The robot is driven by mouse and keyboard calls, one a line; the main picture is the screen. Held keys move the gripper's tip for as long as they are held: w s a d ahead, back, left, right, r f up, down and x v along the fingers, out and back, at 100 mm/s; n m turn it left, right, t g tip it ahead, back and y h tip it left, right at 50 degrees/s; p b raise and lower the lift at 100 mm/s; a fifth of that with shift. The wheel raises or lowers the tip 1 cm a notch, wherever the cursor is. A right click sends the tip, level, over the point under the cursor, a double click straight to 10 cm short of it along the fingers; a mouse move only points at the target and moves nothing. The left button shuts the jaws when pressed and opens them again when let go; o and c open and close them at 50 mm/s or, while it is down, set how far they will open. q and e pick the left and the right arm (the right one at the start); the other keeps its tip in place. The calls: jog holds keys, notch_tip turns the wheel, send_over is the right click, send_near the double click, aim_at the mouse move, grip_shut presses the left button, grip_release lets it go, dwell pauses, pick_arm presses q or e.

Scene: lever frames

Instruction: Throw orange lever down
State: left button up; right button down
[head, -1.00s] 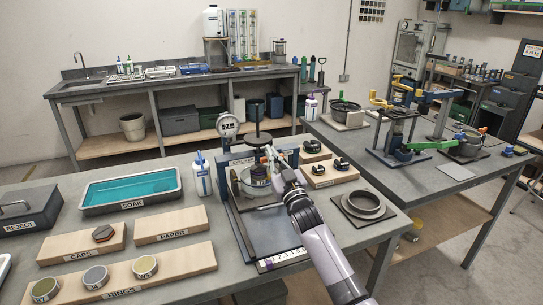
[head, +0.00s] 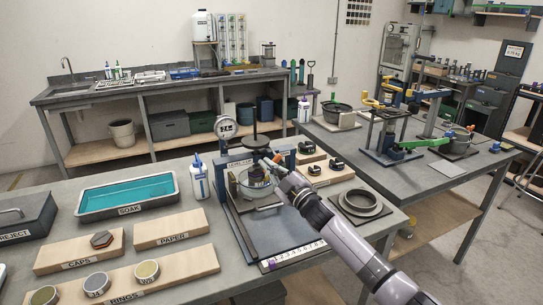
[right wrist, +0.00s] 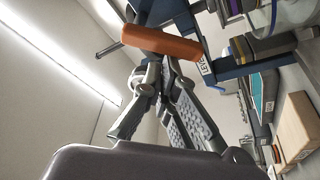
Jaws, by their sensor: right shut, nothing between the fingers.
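The orange lever handle (right wrist: 160,43) shows large and clear in the right wrist view, just beyond my fingertips. In the head view only a small orange bit (head: 277,158) shows beside my fingers. The lever belongs to the blue-framed press (head: 232,185) with a dark plate and a round dial gauge (head: 226,127). My right gripper (head: 268,164) is shut and empty at the press's right side. In the right wrist view its fingers (right wrist: 162,72) point at the handle's underside; whether they touch it I cannot tell. My left gripper is not in view.
A clear cup (head: 255,184) sits in the press. A white bottle (head: 198,180) stands left of it, small black parts on a wooden block (head: 326,171) right of it, and a ring on a dark plate (head: 360,204) farther right. A teal soak tray (head: 128,212) lies left.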

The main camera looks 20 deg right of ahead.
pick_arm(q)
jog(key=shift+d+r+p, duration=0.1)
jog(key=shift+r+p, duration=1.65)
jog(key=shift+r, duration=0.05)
pick_arm(e)
jog(key=shift+d+f+n+g+y, duration=0.2)
jog(key=shift+f+n+g, duration=0.3)
jog(key=shift+n, duration=1.05)
jog(key=shift+d+f+n+g+y, duration=0.1)
jog(key=shift+d+f+n+g, duration=0.35)
jog(key=shift+n, duration=1.15)
jog(key=shift+d+f+n+g+y, duration=0.1)
jog(key=shift+f+n+g, duration=0.4)
jog(key=shift+n, duration=1.05)
jog(key=shift+r, duration=0.1)
jog(key=shift+a, duration=0.15)
